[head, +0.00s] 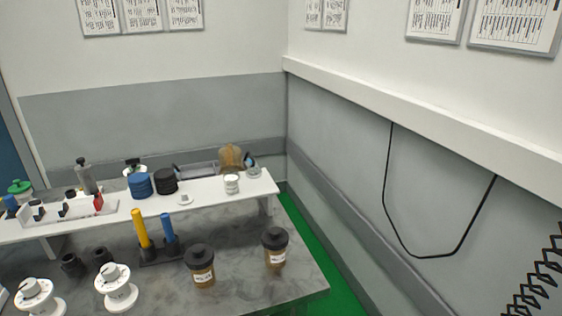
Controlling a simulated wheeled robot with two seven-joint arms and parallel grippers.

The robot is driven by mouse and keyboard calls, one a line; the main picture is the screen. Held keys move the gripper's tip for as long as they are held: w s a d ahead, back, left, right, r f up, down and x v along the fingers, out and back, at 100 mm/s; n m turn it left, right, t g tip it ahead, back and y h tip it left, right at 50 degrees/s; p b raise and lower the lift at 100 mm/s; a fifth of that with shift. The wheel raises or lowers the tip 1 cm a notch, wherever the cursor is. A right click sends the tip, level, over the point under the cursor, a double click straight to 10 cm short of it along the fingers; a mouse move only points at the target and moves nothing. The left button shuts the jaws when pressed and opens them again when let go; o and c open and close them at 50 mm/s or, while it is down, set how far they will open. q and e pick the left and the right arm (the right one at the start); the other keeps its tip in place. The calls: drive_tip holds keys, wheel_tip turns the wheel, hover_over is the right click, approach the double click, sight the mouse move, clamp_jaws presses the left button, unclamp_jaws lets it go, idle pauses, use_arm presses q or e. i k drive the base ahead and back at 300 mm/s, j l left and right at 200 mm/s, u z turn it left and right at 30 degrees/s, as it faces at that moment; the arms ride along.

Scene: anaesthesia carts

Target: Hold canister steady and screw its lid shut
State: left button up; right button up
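Two brown jars with black tops stand upright on the grey marbled table. One labelled jar (202,276) is near the middle front, and the other jar (275,257) is to its right. Both black tops sit on the jars; I cannot tell how tightly. A small white canister (232,187) stands on the white raised shelf, and a small white lid-like piece (185,200) lies to its left. I cannot tell which of these is the task's canister. Neither of my grippers is in view.
The white shelf (140,222) also carries blue and black round stacks, a grey bottle and a white rack. On the table (305,281) are a yellow and a blue cylinder (142,231) in a dark holder, and white dials (117,290). Walls stand behind and right.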

sight(273, 261)
drive_tip(key=u, duration=0.3)
drive_tip(key=i+l+u, duration=0.1)
drive_tip(key=l+u, duration=0.5)
drive_tip(key=u, duration=0.25)
drive_tip(key=l+u, duration=0.5)
drive_tip(key=l, duration=0.4)
drive_tip(key=k+l, duration=0.1)
drive_tip(key=l, duration=0.35)
drive_tip(key=l+u, duration=0.15)
drive_tip(key=l, duration=0.35)
drive_tip(key=k, duration=0.05)
